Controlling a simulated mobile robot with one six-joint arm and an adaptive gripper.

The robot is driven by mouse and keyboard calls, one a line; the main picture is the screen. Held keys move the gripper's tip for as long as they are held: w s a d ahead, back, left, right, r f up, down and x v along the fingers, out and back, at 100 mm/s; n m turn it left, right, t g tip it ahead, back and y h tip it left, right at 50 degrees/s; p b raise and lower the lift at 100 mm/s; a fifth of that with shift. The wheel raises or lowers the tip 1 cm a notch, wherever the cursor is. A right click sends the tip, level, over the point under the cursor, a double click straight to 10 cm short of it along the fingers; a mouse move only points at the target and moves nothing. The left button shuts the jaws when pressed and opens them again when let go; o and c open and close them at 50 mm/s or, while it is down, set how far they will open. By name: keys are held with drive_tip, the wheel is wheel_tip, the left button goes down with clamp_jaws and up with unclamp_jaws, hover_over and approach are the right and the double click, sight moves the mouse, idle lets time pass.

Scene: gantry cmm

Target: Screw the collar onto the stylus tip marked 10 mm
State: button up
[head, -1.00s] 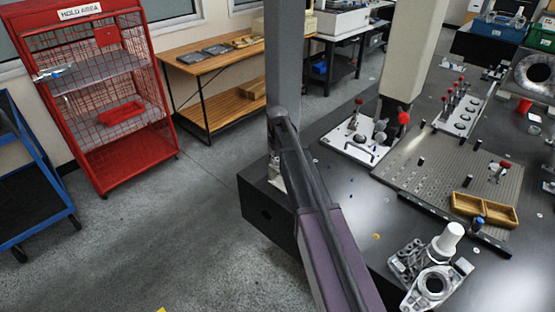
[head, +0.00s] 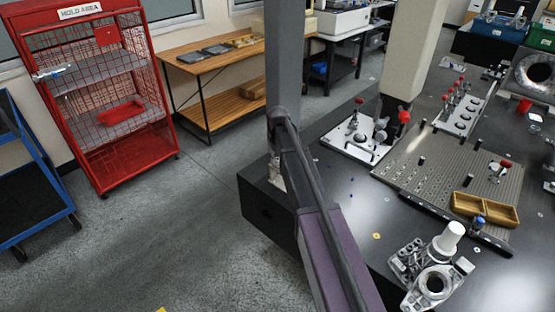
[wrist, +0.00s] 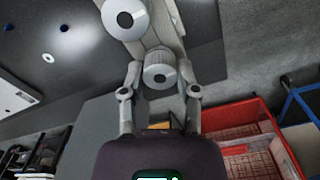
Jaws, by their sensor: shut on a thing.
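In the wrist view my gripper (wrist: 159,88) reaches up from its dark body, with a finger on each side of a light grey round piece (wrist: 160,75). It is shut on this piece, which has a pale face with a dark spot in the middle. A bigger grey body with another round cap (wrist: 124,18) lies just above it. I cannot tell whether the round piece is the collar. In the head view the gripper is not clearly visible. No 10 mm marking can be read, and I cannot pick out the stylus tip.
The dark table (head: 330,215) carries a perforated plate (head: 410,165), a wooden tray (head: 485,209), a white plate with clamps (head: 345,143) and a metal fixture with a white cylinder (head: 450,237). A red cage (head: 130,150) and a blue cart (head: 25,180) stand left. The floor between is clear.

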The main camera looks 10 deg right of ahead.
drive_tip(key=shift+m, duration=0.3)
drive_tip(key=shift+m, duration=2.3)
drive_tip(key=shift+m, duration=0.7)
drive_tip(key=shift+f+m, duration=0.1)
drive_tip(key=shift+m, duration=1.8)
drive_tip(key=shift+m, duration=0.3)
drive_tip(key=shift+m, duration=1)
drive_tip(key=shift+s+m, duration=0.1)
drive_tip(key=shift+m, duration=1.2)
